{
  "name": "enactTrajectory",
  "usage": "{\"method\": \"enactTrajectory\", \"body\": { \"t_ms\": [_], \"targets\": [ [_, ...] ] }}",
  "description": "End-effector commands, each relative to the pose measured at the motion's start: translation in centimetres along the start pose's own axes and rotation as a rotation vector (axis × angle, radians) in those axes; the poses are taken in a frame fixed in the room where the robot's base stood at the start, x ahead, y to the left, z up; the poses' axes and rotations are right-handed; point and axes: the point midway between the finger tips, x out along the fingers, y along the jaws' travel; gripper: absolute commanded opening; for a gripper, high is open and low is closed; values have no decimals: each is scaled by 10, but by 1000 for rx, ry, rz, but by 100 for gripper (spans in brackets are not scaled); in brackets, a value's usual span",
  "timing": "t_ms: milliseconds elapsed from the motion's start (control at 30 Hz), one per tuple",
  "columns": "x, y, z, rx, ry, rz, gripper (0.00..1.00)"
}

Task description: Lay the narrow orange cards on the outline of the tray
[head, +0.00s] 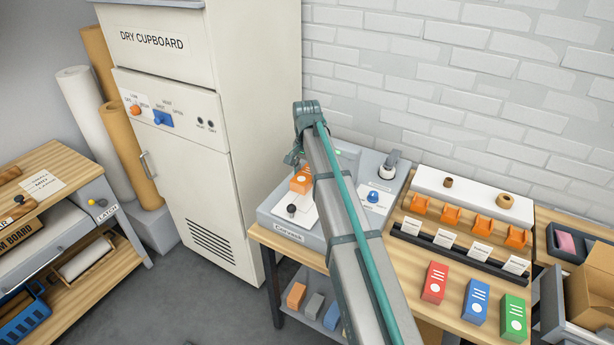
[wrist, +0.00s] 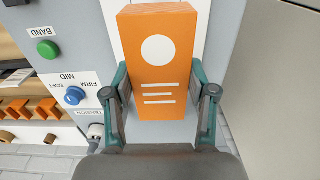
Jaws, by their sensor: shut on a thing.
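The orange cards (wrist: 160,70) look like one narrow upright stack, with a white disc and white lines on the face. My gripper (wrist: 160,105) has a finger on each side of this stack and is shut on it. In the head view the orange stack (head: 301,180) is over the grey machine (head: 266,215) on the bench, near a white plate (head: 301,213). My gripper (head: 294,160) is partly hidden by the arm there. I cannot tell whether the stack touches the machine. No tray outline can be made out; the stack and arm cover part of the machine top.
Red (head: 434,282), blue (head: 475,301) and green (head: 513,318) packs stand at the bench's right. The dry cupboard (head: 215,140) rises close on the left.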

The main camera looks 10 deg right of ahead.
Motion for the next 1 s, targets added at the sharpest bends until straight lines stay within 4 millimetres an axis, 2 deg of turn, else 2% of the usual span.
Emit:
{"method": "enactTrajectory", "body": {
  "t_ms": [267, 1000],
  "targets": [
    [10, 0, 0, -7, 2, -1, 13],
    [55, 0, 0, -7, 2, -2, 13]
  ]
}}
